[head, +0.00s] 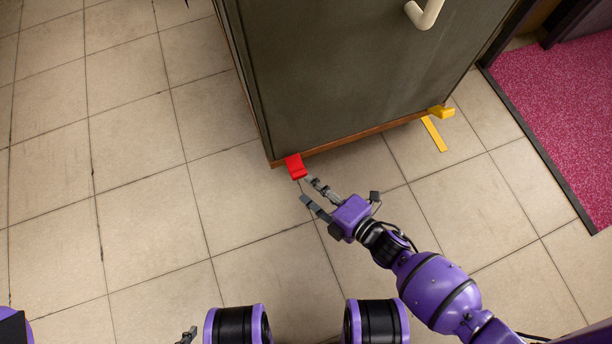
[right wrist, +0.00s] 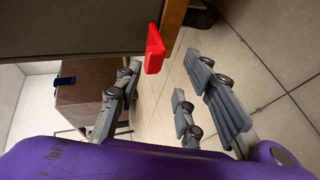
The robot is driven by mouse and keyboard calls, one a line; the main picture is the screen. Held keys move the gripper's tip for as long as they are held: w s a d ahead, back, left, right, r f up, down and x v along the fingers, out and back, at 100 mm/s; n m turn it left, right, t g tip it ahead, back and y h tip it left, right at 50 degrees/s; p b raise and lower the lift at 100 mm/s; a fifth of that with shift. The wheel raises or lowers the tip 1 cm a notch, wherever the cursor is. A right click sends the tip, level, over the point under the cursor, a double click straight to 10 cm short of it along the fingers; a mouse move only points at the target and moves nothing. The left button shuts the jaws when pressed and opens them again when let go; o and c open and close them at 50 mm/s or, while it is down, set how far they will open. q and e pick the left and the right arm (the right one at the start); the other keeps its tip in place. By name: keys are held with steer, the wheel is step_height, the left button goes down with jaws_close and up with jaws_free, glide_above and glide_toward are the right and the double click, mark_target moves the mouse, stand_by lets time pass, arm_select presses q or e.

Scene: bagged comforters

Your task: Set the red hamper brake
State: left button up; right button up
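The red brake pedal (head: 295,166) sticks out from the bottom left corner of a dark grey hamper (head: 350,80) with a brown base edge. My right gripper (head: 306,189) is open and empty, just below and right of the pedal, its fingers pointing up-left toward it. In the right wrist view the red pedal (right wrist: 154,50) lies ahead, between the spread fingers (right wrist: 165,80). I cannot tell whether a fingertip touches it. A small grey tip at the bottom edge of the head view may be my left gripper (head: 188,336); its state is not visible.
A pale handle (head: 425,14) is on the hamper. Pink carpet (head: 560,120) lies at right. The tiled floor (head: 140,190) is clear at left. A brown box-like object (right wrist: 85,95) stands beyond.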

steer(key=v, duration=0.8)
steer(key=shift+a, duration=0.1)
